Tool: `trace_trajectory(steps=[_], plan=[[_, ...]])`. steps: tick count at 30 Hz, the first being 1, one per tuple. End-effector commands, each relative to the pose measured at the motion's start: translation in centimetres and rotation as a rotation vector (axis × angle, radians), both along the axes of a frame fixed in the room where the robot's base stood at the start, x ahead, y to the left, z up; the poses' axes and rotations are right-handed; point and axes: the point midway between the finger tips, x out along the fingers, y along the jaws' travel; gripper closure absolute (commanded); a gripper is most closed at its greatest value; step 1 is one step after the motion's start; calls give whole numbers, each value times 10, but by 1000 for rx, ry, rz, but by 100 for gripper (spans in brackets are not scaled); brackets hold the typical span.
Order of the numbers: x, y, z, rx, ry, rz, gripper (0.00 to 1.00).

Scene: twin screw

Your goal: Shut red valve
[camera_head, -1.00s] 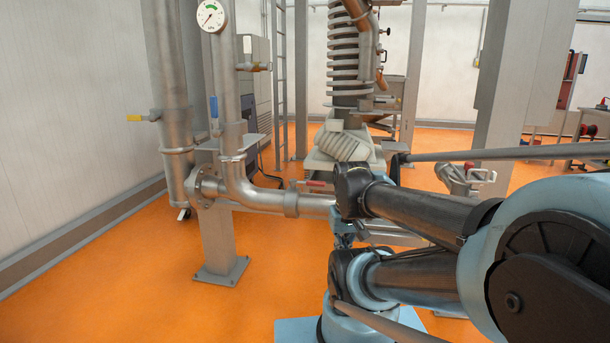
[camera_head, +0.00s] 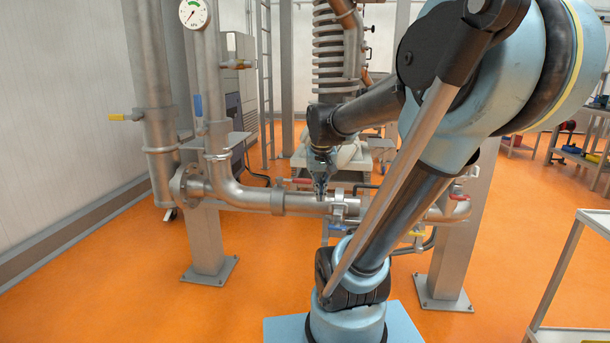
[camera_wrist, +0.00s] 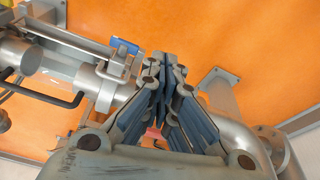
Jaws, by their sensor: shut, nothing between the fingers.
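A red valve handle (camera_head: 296,181) lies along the horizontal steel pipe (camera_head: 247,196), just left of my gripper. A second red handle (camera_head: 459,197) shows at the pipe's right end, behind my arm. I cannot tell which one is meant. My gripper (camera_head: 320,196) points down beside the pipe and is shut and empty. In the wrist view, its fingers (camera_wrist: 166,62) meet at the tips. A small patch of red (camera_wrist: 153,134) shows between the finger bases there, mostly hidden. I cannot tell whether my gripper touches the pipe.
A blue handle (camera_head: 198,106) sits on the upright pipe, and a yellow one (camera_head: 122,117) is farther left. A blue handle also shows in the wrist view (camera_wrist: 124,46). A grey post (camera_head: 206,235) supports the pipe. A trolley (camera_head: 572,270) stands at right. Orange floor is clear at front left.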

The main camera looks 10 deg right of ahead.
Motion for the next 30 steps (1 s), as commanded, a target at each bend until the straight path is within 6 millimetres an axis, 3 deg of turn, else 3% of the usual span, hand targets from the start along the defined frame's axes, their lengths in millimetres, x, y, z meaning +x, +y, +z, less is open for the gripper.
trace_trajectory(steps=[1, 9, 21, 25, 30], plan=[[19, 0, 9, -2, -5, -13, 100], [112, -1, 41, -4, -34, -82, 100], [246, 1, 56, -4, -77, -175, 100], [272, 1, 55, -4, -86, -192, 100], [286, 1, 54, -4, -91, -204, 100]])
